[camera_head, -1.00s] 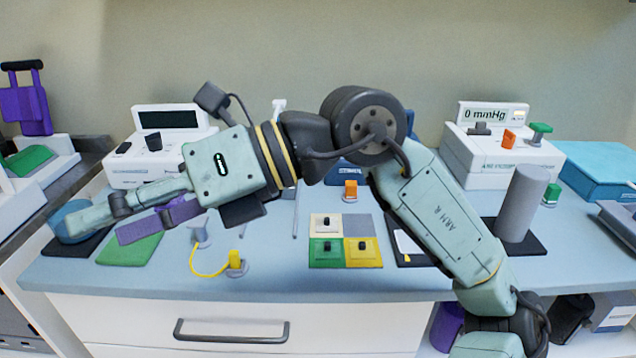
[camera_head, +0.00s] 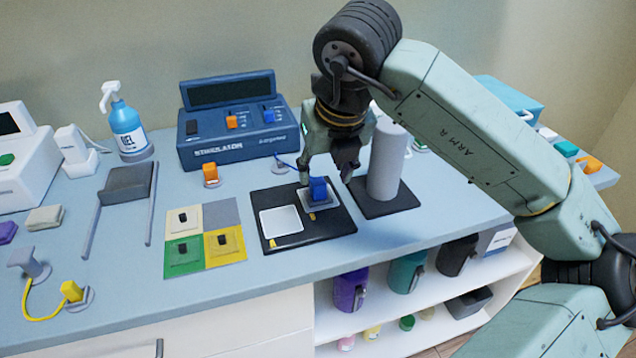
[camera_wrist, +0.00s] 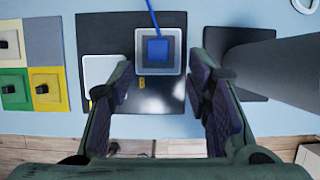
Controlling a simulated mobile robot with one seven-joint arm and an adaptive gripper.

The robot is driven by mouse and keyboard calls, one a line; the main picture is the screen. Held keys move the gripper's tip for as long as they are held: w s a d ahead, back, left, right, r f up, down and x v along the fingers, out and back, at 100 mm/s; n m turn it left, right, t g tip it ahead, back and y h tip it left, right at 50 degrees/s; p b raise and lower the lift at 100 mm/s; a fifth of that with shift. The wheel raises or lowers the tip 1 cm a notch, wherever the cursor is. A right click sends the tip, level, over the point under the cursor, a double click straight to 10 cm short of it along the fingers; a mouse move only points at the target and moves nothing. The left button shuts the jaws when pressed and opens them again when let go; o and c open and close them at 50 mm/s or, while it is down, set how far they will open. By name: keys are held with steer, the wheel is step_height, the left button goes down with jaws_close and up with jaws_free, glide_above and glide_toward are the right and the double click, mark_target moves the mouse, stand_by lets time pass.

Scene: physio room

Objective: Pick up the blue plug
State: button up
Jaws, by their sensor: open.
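The blue plug (camera_head: 318,189) stands on a grey-edged square pad on a black tray (camera_head: 268,240), with a blue cable running from it toward the blue stimulator (camera_head: 236,135). In the wrist view the blue plug (camera_wrist: 157,49) is ahead of and between my fingers, beyond their tips. My gripper (camera_head: 330,172) points down over the plug, its fingers spread to either side. In the wrist view my gripper (camera_wrist: 165,85) is open, with nothing between its fingers.
A grey cylinder (camera_head: 386,165) stands on a black mat close to the right of my gripper. A white pad (camera_head: 281,220) lies left of the plug. Colored tiles (camera_head: 224,243) lie farther left. An orange plug (camera_head: 210,173) stands behind them. The table's front edge is near.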

mark_target(318, 182)
steer(key=shift+p+x, duration=0.95)
steer(key=shift+x, duration=1.9)
steer(key=shift+w+a+r, duration=0.1)
steer(key=shift+w+a, duration=0.05)
steer(key=shift+w, duration=0.05)
steer(key=c, duration=0.9)
